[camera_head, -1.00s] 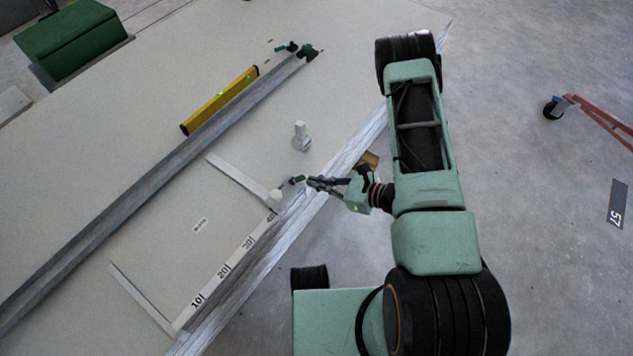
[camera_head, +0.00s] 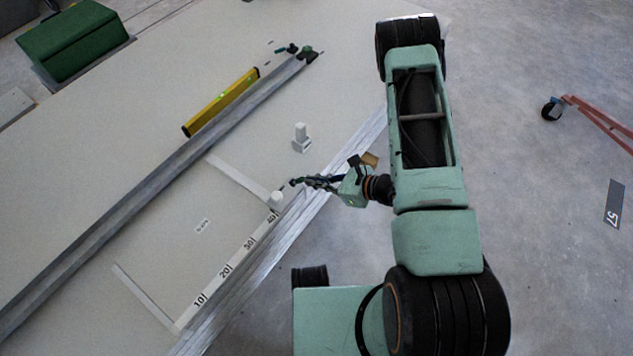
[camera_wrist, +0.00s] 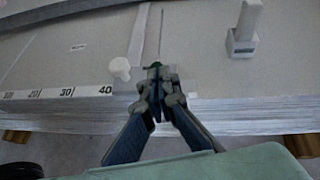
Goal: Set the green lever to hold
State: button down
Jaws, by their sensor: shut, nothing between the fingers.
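A small dark green lever (camera_wrist: 155,66) shows in the wrist view just beyond my fingertips, right of a white round knob (camera_wrist: 120,68). It is partly hidden by the fingers, so its exact setting cannot be told. My gripper (camera_wrist: 157,80) is shut and empty, its tips at or very near the lever; contact cannot be made out. In the head view my gripper (camera_head: 296,182) reaches over the panel's near edge, close to the white knob (camera_head: 277,198).
A number scale (camera_head: 235,258) runs along the panel edge. A white upright block (camera_head: 301,138) stands beyond my gripper. A long grey rail (camera_head: 150,200) crosses the panel, with a yellow level (camera_head: 221,102) beside it and a dark green fitting (camera_head: 306,52) at its far end.

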jog(key=shift+w+a+r, duration=0.1)
jog(key=shift+r, duration=0.15)
jog(key=w+a+r+g+h+p, duration=0.2)
jog(key=w+a+g+h+p, duration=0.2)
jog(key=w+a+h+p, duration=0.2)
jog(key=shift+a+m+p, duration=0.3)
jog(key=shift+a+p, duration=0.45)
jog(key=shift+a, duration=0.25)
dwell(0.3)
jog(key=shift+w+r, duration=0.1)
jog(key=shift+w, duration=0.05)
dwell(0.5)
jog(key=w+a+r+p+v, duration=0.1)
jog(key=p+v, duration=0.4)
jog(key=v, duration=0.7)
jog(key=shift+w+a+r, duration=0.3)
jog(key=shift+w+r, duration=0.15)
jog(key=shift+w, duration=0.15)
